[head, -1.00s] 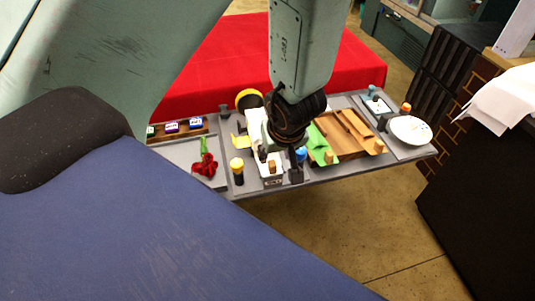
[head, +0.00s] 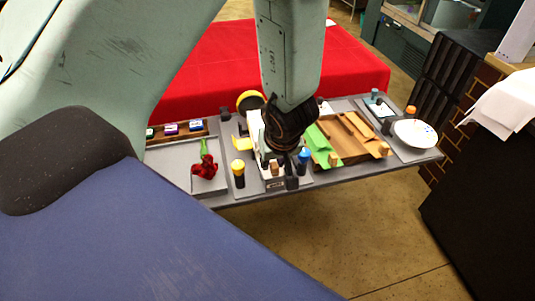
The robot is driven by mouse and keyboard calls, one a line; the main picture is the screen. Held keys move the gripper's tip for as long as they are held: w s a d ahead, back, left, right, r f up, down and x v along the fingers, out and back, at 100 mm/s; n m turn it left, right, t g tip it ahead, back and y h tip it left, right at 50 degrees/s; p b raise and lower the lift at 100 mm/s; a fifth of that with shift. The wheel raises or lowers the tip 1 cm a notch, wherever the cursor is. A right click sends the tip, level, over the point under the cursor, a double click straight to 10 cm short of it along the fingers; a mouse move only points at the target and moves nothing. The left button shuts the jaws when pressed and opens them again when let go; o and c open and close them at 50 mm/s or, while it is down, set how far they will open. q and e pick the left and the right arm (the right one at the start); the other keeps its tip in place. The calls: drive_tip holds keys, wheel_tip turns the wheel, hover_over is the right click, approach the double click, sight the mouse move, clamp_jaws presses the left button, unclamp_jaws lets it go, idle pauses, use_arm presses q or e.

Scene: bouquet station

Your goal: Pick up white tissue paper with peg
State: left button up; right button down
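White tissue paper (head: 254,130) lies on the grey table, partly hidden behind my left wrist. My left gripper (head: 279,168) reaches down over this spot. Its dark fingers stand apart, one on each side of the peg in the picture. I cannot tell whether they touch it. My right gripper is not in view.
A yellow-capped bottle (head: 238,174) and a red rose (head: 205,167) stand or lie left of the gripper. A blue-capped bottle (head: 303,160) is close on its right, beside green sheets (head: 320,145) and a wooden tray (head: 352,140). A white bowl (head: 416,133) is at far right.

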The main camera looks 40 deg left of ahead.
use_arm(q)
clamp_jaws()
drive_tip(key=shift+r, duration=0.1)
idle(0.5)
